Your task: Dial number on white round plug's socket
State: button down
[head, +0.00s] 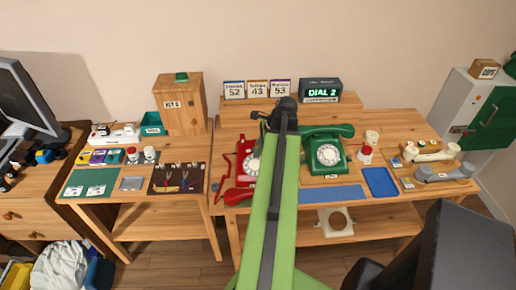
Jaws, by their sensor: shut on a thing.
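A red dial phone (249,157) stands left of my arm on the middle desk, partly hidden by it. Its red handset (238,196) is off the phone, low at the desk's front, with a red cord (222,175) to its left. A green dial phone (327,153) stands right of my arm, its handset across the top. A dark display (320,90) reads "DIAL 2". Cards beside it read 52 (234,91), 43 (257,91) and 53 (280,90). I cannot make out a white round plug or its socket.
A blue tray (381,182) and a blue mat (333,194) lie at the desk's front right. A wooden box (181,103) and a tool board (178,178) are on the left desk.

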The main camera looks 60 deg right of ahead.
jog(key=shift+s+f, duration=0.15)
jog(key=shift+s, duration=0.4)
jog(key=shift+s+f+b, duration=0.2)
jog(key=shift+s+b, duration=0.1)
jog(key=shift+s, duration=0.3)
jog(key=shift+s+a+f, duration=0.2)
jog(key=shift+s+a, duration=0.15)
jog(key=shift+s, duration=0.1)
jog(key=shift+s+a+f+b, duration=0.25)
jog(key=shift+s+a+b, duration=0.1)
jog(key=shift+a+b, duration=0.15)
